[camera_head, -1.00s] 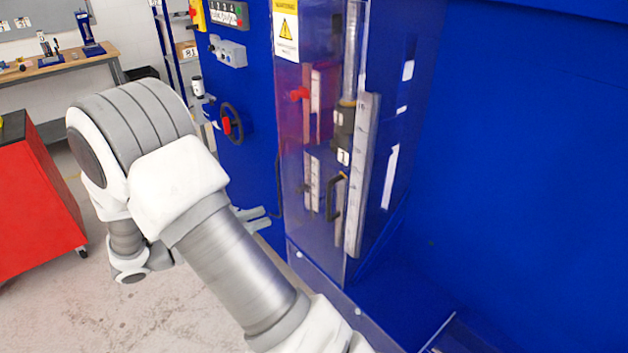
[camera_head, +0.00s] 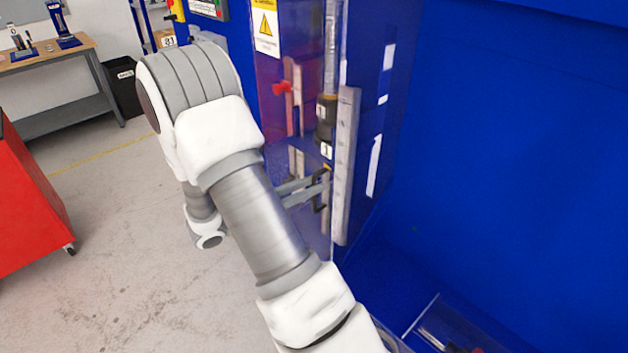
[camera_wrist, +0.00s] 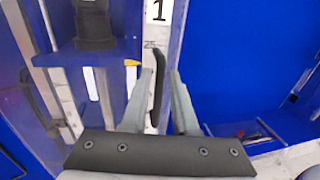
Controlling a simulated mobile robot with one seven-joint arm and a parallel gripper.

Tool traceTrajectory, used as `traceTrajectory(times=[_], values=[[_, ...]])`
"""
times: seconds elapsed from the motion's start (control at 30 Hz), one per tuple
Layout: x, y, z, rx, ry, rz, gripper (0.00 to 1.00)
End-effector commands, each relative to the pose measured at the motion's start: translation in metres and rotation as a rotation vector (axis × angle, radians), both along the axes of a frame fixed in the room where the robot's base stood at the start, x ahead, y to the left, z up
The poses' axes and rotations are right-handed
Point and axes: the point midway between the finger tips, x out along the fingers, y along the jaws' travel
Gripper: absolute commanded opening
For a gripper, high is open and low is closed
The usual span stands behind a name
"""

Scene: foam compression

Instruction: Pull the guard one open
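Guard one (camera_head: 275,120) is a clear door on the front of the blue machine, and it looks shut. Its black handle (camera_head: 320,199) is partly hidden by my gripper (camera_head: 308,188) in the head view. In the wrist view the dark upright handle (camera_wrist: 157,88) stands between the two grey fingers of my gripper (camera_wrist: 157,85). The fingers are apart, with narrow gaps showing beside the handle, so I see no firm grip. A label "1" (camera_wrist: 159,10) shows above the handle.
A steel ruler strip (camera_head: 345,165) stands beside the guard. A blue side wall (camera_head: 500,150) rises at the right. A red cabinet (camera_head: 30,210) and a workbench (camera_head: 60,80) stand at the left. The floor between is clear.

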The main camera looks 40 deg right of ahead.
Motion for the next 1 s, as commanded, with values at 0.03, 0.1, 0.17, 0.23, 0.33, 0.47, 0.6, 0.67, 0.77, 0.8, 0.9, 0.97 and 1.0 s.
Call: traceTrajectory(times=[0.03, 0.1, 0.17, 0.23, 0.33, 0.47, 0.6, 0.67, 0.77, 0.8, 0.9, 0.97, 1.0], values=[[-0.001, -0.006, 0.001, 0.000, 0.001, -0.001, 0.27], [-0.002, -0.011, 0.000, 0.001, 0.001, -0.001, 0.27], [-0.002, -0.014, 0.000, 0.001, 0.002, 0.000, 0.27], [-0.002, -0.016, 0.000, 0.000, 0.002, 0.001, 0.27], [-0.002, -0.017, 0.000, 0.000, 0.001, 0.001, 0.27], [-0.002, -0.017, 0.000, 0.000, 0.001, 0.001, 0.27], [-0.002, -0.016, 0.000, 0.000, 0.001, 0.001, 0.04], [-0.002, -0.016, 0.000, 0.000, 0.001, 0.001, 0.00], [-0.002, -0.016, 0.000, 0.000, 0.001, 0.001, 0.00], [-0.002, -0.016, 0.000, 0.000, 0.001, 0.001, 0.00], [-0.002, -0.016, 0.000, 0.000, 0.001, 0.001, 0.00], [-0.002, -0.016, 0.000, 0.000, 0.001, 0.001, 0.00], [-0.002, -0.016, 0.000, 0.000, 0.001, 0.001, 0.00]])
